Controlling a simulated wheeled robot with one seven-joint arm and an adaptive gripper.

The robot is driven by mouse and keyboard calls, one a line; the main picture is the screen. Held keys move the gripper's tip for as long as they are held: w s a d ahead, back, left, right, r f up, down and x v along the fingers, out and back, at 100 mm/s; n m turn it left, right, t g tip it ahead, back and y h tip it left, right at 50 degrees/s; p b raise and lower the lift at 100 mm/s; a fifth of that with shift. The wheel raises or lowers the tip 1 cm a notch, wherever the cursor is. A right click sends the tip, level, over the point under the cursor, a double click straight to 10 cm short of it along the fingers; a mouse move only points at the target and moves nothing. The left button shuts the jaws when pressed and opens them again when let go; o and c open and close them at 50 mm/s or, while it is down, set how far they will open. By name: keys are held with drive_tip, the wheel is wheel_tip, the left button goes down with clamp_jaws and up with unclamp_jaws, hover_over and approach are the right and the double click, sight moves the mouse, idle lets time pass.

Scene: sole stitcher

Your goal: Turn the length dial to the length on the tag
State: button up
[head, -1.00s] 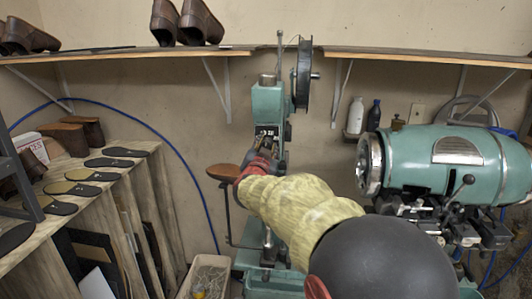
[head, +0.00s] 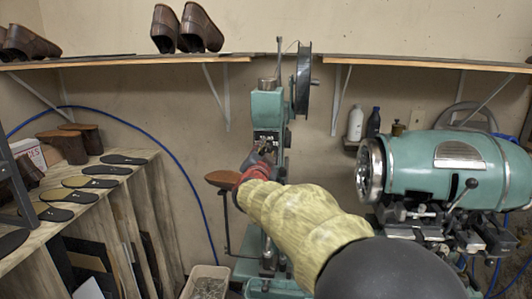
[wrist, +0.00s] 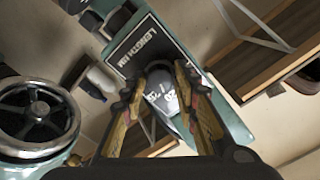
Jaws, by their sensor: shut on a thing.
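The length dial (wrist: 163,97) shows in the wrist view as a grey knob with white numbers, below a dark plate (wrist: 145,50) lettered "LENGTH MM". The plate and numbers appear tilted or upside down there. I cannot read the dial setting surely. My gripper (wrist: 158,80) has one finger on each side of the dial and is shut on it. In the head view, my gripper (head: 257,162) is at the front of the green stitcher column (head: 267,105), and the dial is hidden behind it. I cannot make out the tag with its length in either view.
A handwheel (wrist: 38,118) is at the wrist view's left. In the head view, a large green machine (head: 450,165) stands right of my arm. A shelf with brown shoes (head: 187,28) is above, and a rack with soles (head: 75,183) is left.

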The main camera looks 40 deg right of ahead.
drive_tip(key=o, duration=1.2)
drive_tip(key=shift+c, duration=0.2)
drive_tip(key=v, duration=1.2)
drive_tip(key=shift+w, duration=0.1)
